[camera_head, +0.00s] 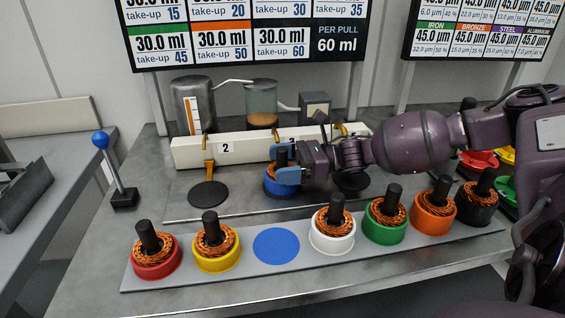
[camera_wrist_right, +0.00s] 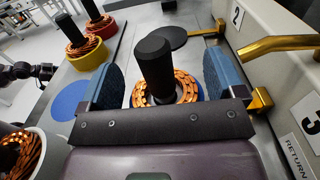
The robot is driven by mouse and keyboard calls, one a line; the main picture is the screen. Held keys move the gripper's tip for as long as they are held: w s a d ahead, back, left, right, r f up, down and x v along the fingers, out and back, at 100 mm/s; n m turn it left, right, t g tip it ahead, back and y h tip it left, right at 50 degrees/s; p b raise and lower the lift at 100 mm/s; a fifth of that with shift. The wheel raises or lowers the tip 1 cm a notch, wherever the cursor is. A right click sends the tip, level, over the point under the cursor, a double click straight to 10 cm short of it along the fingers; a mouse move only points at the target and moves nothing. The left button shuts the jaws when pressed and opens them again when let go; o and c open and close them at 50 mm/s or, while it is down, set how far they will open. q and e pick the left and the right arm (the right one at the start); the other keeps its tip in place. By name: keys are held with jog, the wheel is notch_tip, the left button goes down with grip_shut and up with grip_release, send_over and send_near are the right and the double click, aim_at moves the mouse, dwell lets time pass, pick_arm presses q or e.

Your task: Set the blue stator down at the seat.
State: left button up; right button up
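The blue stator (camera_head: 274,188), a blue ring with copper windings and a black post, stands upright at the middle place in front of the white dispenser bar. In the right wrist view the copper windings (camera_wrist_right: 184,90) and post sit between the fingers (camera_wrist_right: 163,85). The stator's underside and any gap below it are hidden. A flat blue disc (camera_head: 276,246) lies bare on the front strip. My left gripper does not show in the head view; a dark jointed part at the wrist view's left edge may belong to it.
Red (camera_head: 156,258), yellow (camera_head: 216,249), white (camera_head: 332,236), green (camera_head: 386,222), orange and black stators stand along the front strip. Black pads (camera_head: 208,195) lie left and right of the blue stator. The dispenser bar (camera_head: 240,147) with gold spouts is close behind. A blue-knobbed lever (camera_head: 118,180) stands left.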

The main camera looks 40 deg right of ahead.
jog(key=shift+s+d+r, duration=0.15)
jog(key=shift+d, duration=0.2)
jog(key=p+v, duration=0.2)
jog(key=v, duration=0.3)
jog(key=shift+s+d+r, duration=0.1)
jog(key=shift+s+d, duration=0.1)
jog(key=shift+d, duration=0.05)
jog(key=shift+s+d, duration=0.3)
jog(key=shift+d, duration=0.1)
jog(key=shift+d+f, duration=0.1)
jog(key=shift+f, duration=0.1)
